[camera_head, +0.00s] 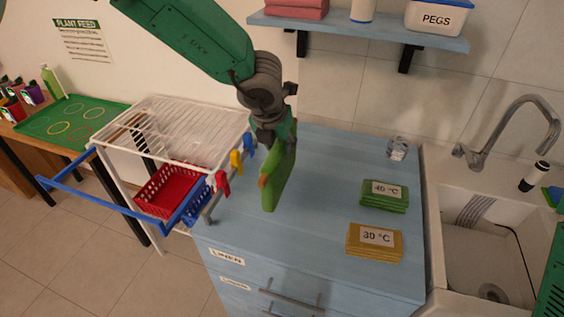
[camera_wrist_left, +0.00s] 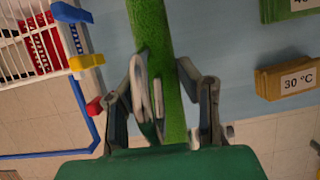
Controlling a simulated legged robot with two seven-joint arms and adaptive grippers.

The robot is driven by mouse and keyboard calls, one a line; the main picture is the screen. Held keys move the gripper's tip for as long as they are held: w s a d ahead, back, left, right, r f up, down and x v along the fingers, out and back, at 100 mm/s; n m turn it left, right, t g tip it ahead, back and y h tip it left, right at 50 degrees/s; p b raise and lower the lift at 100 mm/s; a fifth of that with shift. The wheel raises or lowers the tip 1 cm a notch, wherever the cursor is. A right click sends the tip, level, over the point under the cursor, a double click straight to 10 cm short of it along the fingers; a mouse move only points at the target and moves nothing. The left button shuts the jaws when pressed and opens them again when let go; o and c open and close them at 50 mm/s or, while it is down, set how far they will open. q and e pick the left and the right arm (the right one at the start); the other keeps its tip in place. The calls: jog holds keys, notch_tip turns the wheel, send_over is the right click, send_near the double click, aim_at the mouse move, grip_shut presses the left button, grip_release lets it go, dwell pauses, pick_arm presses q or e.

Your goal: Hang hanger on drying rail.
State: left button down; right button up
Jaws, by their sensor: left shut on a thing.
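My left gripper (camera_head: 272,135) is shut on a green cloth-like piece (camera_head: 281,178), which hangs below it above the blue countertop. In the left wrist view the green piece (camera_wrist_left: 151,40) runs as a strip between the fingers of the gripper (camera_wrist_left: 170,105). A pale loop shows beside the strip; I cannot tell what it is. No separate hanger can be made out. A white wire drying rack (camera_head: 185,112) stands left of the counter, with a blue rail frame (camera_head: 105,195) sticking out at its front left. My right gripper is not in view.
Red, yellow and blue pegs (camera_head: 236,162) sit at the rack's right edge. A red basket (camera_head: 168,190) is under the rack. Folded green (camera_head: 384,203) and yellow (camera_head: 374,253) cloths and a glass (camera_head: 398,148) stand on the counter. A sink (camera_head: 490,240) is at right.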

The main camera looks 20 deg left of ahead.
pick_arm(q)
jog(key=shift+s+d+f, duration=0.1)
jog(key=shift+d+f, duration=0.35)
jog(key=shift+d, duration=0.15)
notch_tip(320, 180, down, 3)
jog(key=shift+s+a+f, duration=0.1)
jog(key=shift+a, duration=0.6)
jog(key=c, duration=1.2)
grip_release()
jog(key=shift+a, duration=0.15)
jog(key=shift+o, duration=0.2)
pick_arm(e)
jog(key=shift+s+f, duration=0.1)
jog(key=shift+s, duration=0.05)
